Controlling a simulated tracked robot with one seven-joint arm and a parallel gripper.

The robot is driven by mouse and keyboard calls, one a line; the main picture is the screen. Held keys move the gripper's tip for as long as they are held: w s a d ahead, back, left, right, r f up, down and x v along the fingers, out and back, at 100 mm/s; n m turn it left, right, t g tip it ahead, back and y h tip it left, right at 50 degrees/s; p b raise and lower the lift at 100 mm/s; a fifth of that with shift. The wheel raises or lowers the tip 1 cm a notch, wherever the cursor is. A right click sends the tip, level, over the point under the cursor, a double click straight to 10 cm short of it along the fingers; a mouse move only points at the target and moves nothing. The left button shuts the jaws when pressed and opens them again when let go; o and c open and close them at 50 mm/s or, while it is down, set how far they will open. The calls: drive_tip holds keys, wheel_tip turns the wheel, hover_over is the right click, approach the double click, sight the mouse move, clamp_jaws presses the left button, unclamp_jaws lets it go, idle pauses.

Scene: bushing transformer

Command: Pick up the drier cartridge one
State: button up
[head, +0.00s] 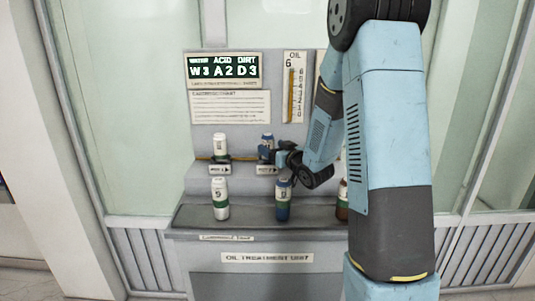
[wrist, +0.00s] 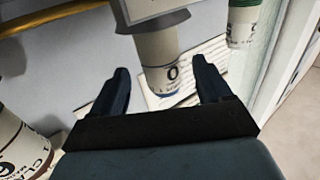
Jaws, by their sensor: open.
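My gripper (head: 270,155) is at the upper shelf in the head view, close to a cartridge with a blue top (head: 267,139) in the right visible holder. In the wrist view my gripper (wrist: 160,68) is open. Its fingers lie on either side of a white cartridge (wrist: 158,48) with a blue end rim, which sits in a grey collar (wrist: 150,14). I cannot tell whether they touch it. Lettering is too small to show which cartridge is the drier one. Another white cartridge (head: 220,145) stands in the left upper holder.
The lower shelf holds a white-and-green cartridge (head: 220,198), a blue-and-white one (head: 283,200) and a brown one (head: 342,195), partly behind my arm. A sign (head: 223,70) reads "W3 A2 D3". An oil gauge (head: 292,88) is beside it. A yellow pipe (wrist: 42,18) runs along the unit.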

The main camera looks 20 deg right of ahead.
drive_tip(key=shift+f+x, duration=0.15)
drive_tip(key=shift+x, duration=1.3)
drive_tip(key=shift+f+x, duration=0.15)
drive_tip(key=shift+x, duration=1.25)
drive_tip(key=c, duration=1.2)
